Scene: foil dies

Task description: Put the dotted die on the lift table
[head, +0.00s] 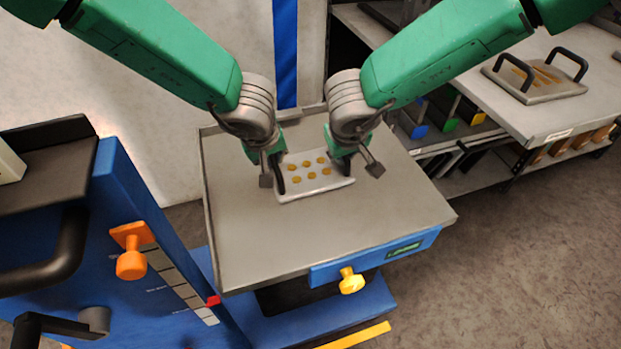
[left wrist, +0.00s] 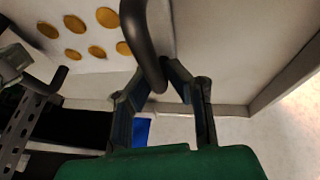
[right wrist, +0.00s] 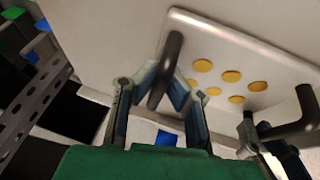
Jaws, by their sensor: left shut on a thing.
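The dotted die (head: 334,184), a pale plate with several gold dots, lies on the grey top of the lift table (head: 265,240), towards its far side. It also shows in the left wrist view (left wrist: 80,60) and the right wrist view (right wrist: 185,19). My left gripper (head: 273,177) is shut on the dark handle (left wrist: 147,45) at the die's left side. My right gripper (head: 357,164) has its fingers on either side of the right handle (right wrist: 172,50). The pictures do not clearly show whether those fingers press on it.
A die with gold stripes and two black handles (head: 553,88) lies on a grey bench (head: 515,112) at the right. A blue unit with an orange knob (head: 131,264) stands close on the left. The lift table has a yellow knob (head: 351,281) in front. Its near top is bare.

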